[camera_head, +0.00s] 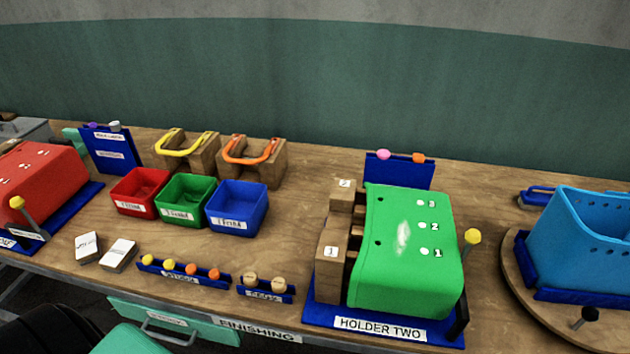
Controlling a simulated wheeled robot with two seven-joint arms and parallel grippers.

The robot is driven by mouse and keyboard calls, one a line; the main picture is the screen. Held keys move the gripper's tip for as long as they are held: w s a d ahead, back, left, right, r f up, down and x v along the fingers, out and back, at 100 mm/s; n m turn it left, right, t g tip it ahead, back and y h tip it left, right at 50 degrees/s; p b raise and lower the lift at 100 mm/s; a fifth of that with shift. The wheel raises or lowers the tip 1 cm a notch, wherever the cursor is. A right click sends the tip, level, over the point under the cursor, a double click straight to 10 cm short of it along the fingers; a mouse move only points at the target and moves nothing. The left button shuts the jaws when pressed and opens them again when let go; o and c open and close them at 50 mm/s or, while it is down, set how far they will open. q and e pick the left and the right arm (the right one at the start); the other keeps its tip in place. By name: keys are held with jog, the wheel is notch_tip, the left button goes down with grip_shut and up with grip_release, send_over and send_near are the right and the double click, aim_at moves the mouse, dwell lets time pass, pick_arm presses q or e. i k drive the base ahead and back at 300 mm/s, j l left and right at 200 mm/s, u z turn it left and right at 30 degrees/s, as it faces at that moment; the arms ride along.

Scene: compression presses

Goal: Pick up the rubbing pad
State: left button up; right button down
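No label that I can read names a rubbing pad. Two small white-topped blocks lie side by side on the table at the front left, a left block (87,247) and a right block (118,254). Both carry dark print too small to read, and I cannot tell whether either is the rubbing pad. Both stand free on the wood, with nothing holding them. Neither of my grippers can be made out in the head view.
Red (136,204), green (181,216) and blue (235,222) bins stand behind the blocks. Low blue racks with knobs (186,277) lie to their right. A green holder (405,270) stands right of centre, a red one (40,185) at left. Bare table (300,200) lies between bins and green holder.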

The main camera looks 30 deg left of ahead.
aim_at(120, 255)
jog(key=u, duration=2.2)
